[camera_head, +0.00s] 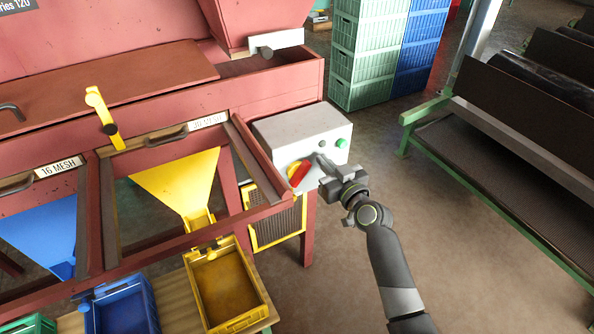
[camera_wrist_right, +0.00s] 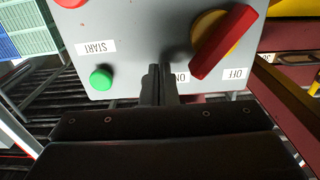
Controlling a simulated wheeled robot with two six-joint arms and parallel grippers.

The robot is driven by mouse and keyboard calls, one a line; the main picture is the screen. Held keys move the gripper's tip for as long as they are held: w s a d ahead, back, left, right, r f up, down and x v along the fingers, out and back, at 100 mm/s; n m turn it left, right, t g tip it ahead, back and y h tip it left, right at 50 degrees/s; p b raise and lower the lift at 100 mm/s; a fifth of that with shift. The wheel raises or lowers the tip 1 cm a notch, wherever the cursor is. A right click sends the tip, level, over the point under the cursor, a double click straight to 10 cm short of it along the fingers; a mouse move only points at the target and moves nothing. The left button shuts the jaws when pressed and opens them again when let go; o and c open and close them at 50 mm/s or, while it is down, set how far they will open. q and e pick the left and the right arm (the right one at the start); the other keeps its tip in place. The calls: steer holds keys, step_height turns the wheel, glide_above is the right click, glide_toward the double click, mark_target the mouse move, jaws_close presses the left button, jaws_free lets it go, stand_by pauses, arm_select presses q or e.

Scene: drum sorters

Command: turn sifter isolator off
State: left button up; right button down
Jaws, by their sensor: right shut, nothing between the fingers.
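The sifter isolator is a red handle (camera_head: 300,174) on a yellow disc, on the front of a grey control box (camera_head: 303,128). In the right wrist view the red handle (camera_wrist_right: 222,43) lies slanted, its lower end between the upside-down ON and OFF labels, closer to ON. My right gripper (camera_head: 322,162) is shut and empty, just right of the handle in the head view. In the wrist view its fingertips (camera_wrist_right: 158,72) are left of the handle, apart from it, and partly cover the ON label. My left gripper is not in view.
A green start button (camera_wrist_right: 101,79) sits on the same box face, left of my fingers in the wrist view. The red sifter frame (camera_head: 270,85) stands to the left, with a yellow bin (camera_head: 257,312) below. Open floor (camera_head: 330,270) lies around my right arm.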

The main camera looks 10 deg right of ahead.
steer(key=shift+s+a+f, duration=0.1)
steer(key=shift+s+a, duration=0.15)
steer(key=shift+a, duration=0.4)
steer(key=shift+s+a, duration=0.25)
steer(key=shift+a, duration=0.4)
steer(key=shift+s+a+f, duration=0.2)
steer(key=shift+a+f, duration=0.15)
steer(key=s+d+r, duration=0.1)
steer(key=s+d, duration=0.2)
steer(key=s, duration=0.3)
steer(key=shift+d+r, duration=0.2)
steer(key=shift+d, duration=0.05)
